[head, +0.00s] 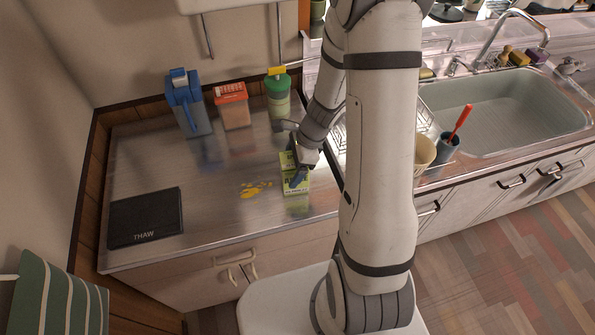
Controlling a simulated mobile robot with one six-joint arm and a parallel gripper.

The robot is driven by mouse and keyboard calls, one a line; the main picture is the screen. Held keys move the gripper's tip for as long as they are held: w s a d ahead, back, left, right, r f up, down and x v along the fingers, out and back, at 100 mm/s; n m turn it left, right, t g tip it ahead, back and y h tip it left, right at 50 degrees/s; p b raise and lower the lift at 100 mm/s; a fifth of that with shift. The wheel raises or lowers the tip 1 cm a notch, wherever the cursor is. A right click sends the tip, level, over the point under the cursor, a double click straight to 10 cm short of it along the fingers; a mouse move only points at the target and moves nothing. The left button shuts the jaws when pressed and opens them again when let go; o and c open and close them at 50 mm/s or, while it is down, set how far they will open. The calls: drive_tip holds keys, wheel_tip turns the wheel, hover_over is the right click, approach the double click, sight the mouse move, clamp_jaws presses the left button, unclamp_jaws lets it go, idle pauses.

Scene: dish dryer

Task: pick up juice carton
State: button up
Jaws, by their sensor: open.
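The juice carton (296,186) is small, light green and yellow with dark lettering. It appears to stand on the metal counter near its right front part, left of my arm. My gripper (297,168) is open at the carton, with one dark finger in front of its upper part. The wrist comes in from above and to the right. My fingers and wrist partly hide the carton's top, and I cannot tell whether they touch it.
A black THAW board (146,218) lies at front left. The sink (505,110) is at right.

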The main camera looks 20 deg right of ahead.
drive_tip(key=shift+a+f, duration=0.1)
drive_tip(key=shift+f, duration=0.2)
drive_tip(key=shift+c, duration=0.3)
drive_tip(key=c, duration=1.4)
